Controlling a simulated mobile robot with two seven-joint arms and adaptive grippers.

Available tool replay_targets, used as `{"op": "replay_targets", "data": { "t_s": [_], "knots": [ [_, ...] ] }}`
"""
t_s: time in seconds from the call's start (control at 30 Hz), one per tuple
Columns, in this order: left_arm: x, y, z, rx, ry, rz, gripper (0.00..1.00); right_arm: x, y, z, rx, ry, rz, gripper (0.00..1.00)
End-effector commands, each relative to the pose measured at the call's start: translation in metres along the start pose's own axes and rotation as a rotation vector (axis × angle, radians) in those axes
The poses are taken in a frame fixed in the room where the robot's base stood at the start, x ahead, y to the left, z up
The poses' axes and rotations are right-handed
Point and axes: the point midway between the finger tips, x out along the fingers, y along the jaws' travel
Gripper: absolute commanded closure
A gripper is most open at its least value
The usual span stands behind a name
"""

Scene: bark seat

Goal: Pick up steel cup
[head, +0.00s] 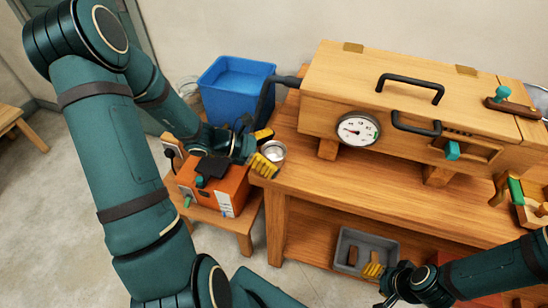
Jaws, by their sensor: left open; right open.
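The steel cup (273,151) is a small round silver cup at the left end of the wooden bench top, its open mouth facing up. My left gripper (262,150) has its yellow-padded fingers apart, one on the far side and one on the near side of the cup. The cup shows at the mouth of this gap; whether the pads touch it cannot be told. My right gripper (378,284) is low at the bottom right, far from the cup, open, in front of the bench's lower shelf.
A wooden box with a dial gauge (358,129) and black handles stands right of the cup. An orange device (222,184) sits on a low stool below my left forearm. A blue bin (233,88) stands behind. A grey tray (388,242) is on the lower shelf.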

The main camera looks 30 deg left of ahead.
Motion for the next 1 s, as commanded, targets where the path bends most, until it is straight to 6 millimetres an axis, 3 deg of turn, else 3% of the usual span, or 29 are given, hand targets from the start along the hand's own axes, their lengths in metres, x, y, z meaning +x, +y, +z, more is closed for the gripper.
{"op": "replay_targets", "data": {
  "t_s": [0.17, 0.3, 0.37, 0.77, 1.0],
  "knots": [
    [0.000, 0.000, 0.000, 0.000, 0.000, 0.000, 0.04, 0.000, 0.000, 0.000, 0.000, 0.000, 0.000, 0.53],
    [0.000, 0.000, 0.000, 0.000, 0.000, 0.000, 0.53, 0.000, 0.000, 0.000, 0.000, 0.000, 0.000, 0.53],
    [0.000, 0.000, 0.000, 0.000, 0.000, 0.000, 0.69, 0.000, 0.000, 0.000, 0.000, 0.000, 0.000, 0.53],
    [-0.002, 0.000, 0.004, 0.002, -0.001, 0.000, 0.70, -0.002, -0.001, 0.000, 0.000, 0.000, 0.000, 0.53],
    [-0.017, 0.001, 0.040, 0.006, -0.001, 0.001, 0.70, -0.015, -0.006, 0.001, 0.001, -0.006, 0.000, 0.53]
  ]
}}
